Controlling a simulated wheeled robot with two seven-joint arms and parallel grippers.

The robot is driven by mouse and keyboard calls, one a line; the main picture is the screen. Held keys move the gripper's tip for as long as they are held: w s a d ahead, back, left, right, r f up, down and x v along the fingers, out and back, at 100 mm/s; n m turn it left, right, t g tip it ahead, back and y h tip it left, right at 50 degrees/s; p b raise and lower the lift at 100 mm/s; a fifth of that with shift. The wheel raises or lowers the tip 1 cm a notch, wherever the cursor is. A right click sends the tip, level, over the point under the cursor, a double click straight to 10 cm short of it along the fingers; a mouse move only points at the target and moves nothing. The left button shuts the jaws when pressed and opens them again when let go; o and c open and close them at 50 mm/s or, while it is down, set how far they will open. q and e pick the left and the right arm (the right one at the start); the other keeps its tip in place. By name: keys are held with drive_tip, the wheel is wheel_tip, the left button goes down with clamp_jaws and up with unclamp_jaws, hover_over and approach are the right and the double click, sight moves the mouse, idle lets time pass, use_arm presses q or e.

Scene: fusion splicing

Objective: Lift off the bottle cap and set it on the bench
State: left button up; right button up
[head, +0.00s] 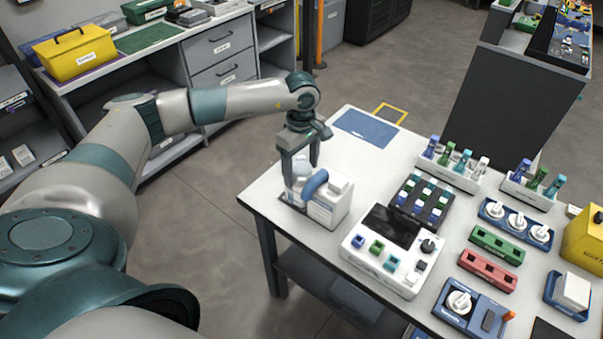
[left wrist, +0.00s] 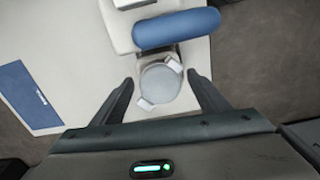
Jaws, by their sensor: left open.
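My left gripper (head: 300,180) points straight down at the left end of the white bench (head: 350,168). Its two fingers are apart. In the left wrist view the round pale grey bottle cap (left wrist: 160,83) lies between the fingers (left wrist: 160,92), with a gap on each side. Small white tabs show at its rim. The cap covers most of the bottle in that view. In the head view the fingers partly hide the bottle and cap. My right gripper is out of view.
A white device (head: 329,207) with a thick blue handle (head: 315,182) stands right beside the bottle; the handle also shows in the left wrist view (left wrist: 177,29). A flat blue mat (head: 365,128) lies bare at the back. A splicer (head: 392,250) and several racks crowd the right.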

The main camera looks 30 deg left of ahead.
use_arm(q)
drive_tip(key=c, duration=1.1)
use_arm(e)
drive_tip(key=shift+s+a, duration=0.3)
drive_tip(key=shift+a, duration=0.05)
use_arm(q)
drive_tip(key=shift+r, duration=0.1)
